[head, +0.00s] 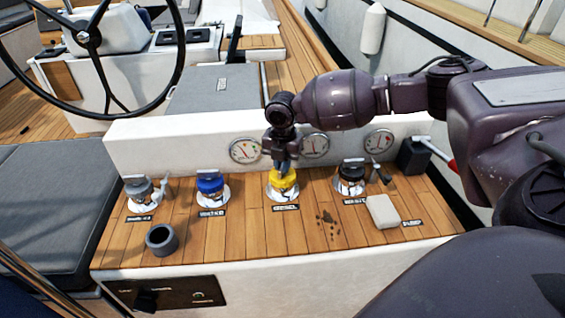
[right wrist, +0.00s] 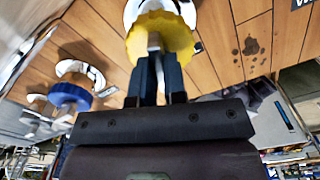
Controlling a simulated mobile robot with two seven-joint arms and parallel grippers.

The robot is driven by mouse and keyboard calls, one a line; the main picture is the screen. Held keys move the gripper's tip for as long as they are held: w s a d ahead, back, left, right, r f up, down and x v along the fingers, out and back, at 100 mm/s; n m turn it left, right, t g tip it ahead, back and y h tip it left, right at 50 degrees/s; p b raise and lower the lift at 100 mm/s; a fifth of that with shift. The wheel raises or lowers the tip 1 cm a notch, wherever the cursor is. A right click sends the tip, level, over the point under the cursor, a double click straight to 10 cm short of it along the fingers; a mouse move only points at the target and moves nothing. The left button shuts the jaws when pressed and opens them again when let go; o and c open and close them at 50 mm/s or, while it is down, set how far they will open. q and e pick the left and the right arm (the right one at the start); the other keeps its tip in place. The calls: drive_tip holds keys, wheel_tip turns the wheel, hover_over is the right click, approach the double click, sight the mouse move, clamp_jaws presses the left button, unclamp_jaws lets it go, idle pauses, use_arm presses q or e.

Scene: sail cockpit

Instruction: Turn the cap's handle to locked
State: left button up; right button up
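The yellow cap (head: 283,182) sits on a round chrome deck fitting on the wooden deck, above a black label that seems to read DIESEL. My right gripper (head: 282,168) points down at it from above. In the right wrist view the yellow cap (right wrist: 160,38) has a small grey handle (right wrist: 153,42) standing up from its top. The two dark fingers of the right gripper (right wrist: 158,68) are close together on this handle, which hides part of it. My left gripper is not in view.
A blue cap (head: 210,184) and a dark grey cap (head: 139,188) stand to the left, a black cap (head: 351,178) to the right. A white block (head: 382,211) and dark cup (head: 161,239) lie nearer. Gauges (head: 245,151) line the wall behind. Dark spots (head: 326,217) mark the deck.

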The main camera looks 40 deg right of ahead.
clamp_jaws()
